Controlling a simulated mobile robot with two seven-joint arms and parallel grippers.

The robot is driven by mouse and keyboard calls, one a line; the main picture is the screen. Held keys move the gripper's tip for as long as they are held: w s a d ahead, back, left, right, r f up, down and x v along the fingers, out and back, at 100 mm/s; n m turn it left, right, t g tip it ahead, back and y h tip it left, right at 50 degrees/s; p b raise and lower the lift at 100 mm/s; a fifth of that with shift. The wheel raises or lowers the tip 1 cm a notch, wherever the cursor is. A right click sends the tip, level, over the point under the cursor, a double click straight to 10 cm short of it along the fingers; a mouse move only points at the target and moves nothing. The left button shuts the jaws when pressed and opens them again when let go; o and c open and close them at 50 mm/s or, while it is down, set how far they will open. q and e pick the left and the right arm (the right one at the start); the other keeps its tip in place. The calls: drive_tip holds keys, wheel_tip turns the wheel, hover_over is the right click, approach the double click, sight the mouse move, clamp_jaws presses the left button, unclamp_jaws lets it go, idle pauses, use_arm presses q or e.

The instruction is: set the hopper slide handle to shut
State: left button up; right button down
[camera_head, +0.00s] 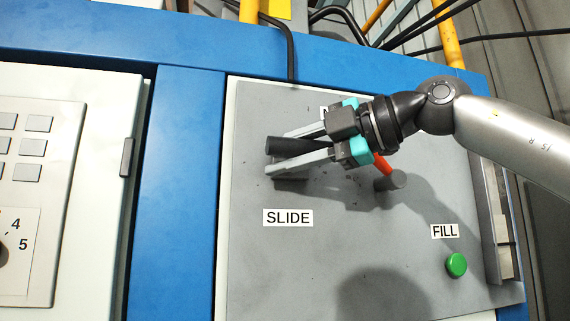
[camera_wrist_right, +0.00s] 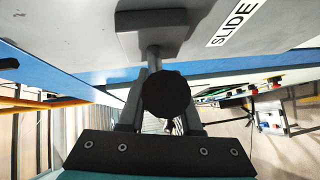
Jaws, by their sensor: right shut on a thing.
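The hopper slide handle (camera_head: 288,146) is a black lever with a rounded end on the grey panel, above the SLIDE label (camera_head: 288,217). Its grip points left in the head view. My right gripper (camera_head: 275,153) comes in from the right, its two fingers on either side of the handle, shut on it. In the right wrist view the handle's round black end (camera_wrist_right: 166,94) sits between the fingers, with its shaft running up to a grey block (camera_wrist_right: 150,30) on the panel. Part of the handle is hidden by the fingers. My left gripper is not in view.
A red lever (camera_head: 382,164) on a grey pivot (camera_head: 391,181) sits close beside my right gripper, partly hidden by it. A green button (camera_head: 456,265) is under the FILL label (camera_head: 445,231). A blue frame (camera_head: 180,190) borders the panel. Cables and yellow pipes run above.

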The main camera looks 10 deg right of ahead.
drive_tip(key=shift+w+d, duration=0.15)
drive_tip(key=shift+d, duration=0.05)
drive_tip(key=c, duration=1)
unclamp_jaws()
drive_tip(key=shift+a, duration=0.1)
drive_tip(key=shift+o, duration=2)
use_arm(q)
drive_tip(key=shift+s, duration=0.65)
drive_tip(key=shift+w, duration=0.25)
use_arm(e)
drive_tip(key=shift+s, duration=0.2)
use_arm(q)
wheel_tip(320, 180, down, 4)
drive_tip(key=b, duration=0.3)
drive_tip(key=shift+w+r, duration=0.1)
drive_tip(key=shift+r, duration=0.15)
use_arm(e)
drive_tip(key=v, duration=1.5)
